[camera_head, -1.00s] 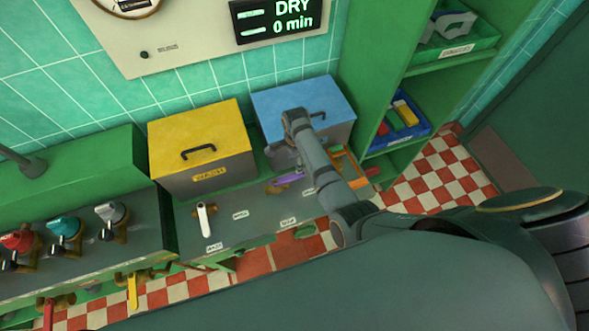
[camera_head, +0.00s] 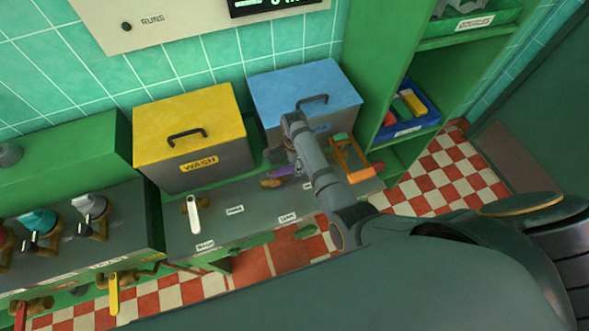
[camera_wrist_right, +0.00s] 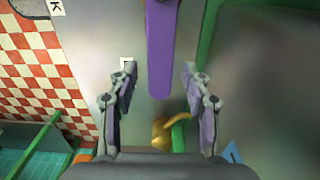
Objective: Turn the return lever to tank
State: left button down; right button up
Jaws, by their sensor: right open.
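A purple lever (camera_head: 286,171) lies on the grey bench in front of the blue-lidded box (camera_head: 305,95), partly behind my right arm. In the right wrist view the purple lever (camera_wrist_right: 162,40) runs down between the two fingers of my right gripper (camera_wrist_right: 160,75). The fingers are spread, with a gap visible on each side of the lever. Its brass base (camera_wrist_right: 160,132) shows lower down, partly hidden. In the head view my right gripper's fingertips are hidden by its own arm. A white lever (camera_head: 195,215) stands on the bench at left. My left gripper is not in view.
A yellow-lidded box (camera_head: 190,125) labelled WASH stands left of the blue one. An orange frame-like part (camera_head: 350,158) is close to the right of my arm. Green shelves (camera_head: 455,80) rise at the right. Several valves line the left.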

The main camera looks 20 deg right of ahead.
jog(key=shift+c, duration=0.4)
grip_shut()
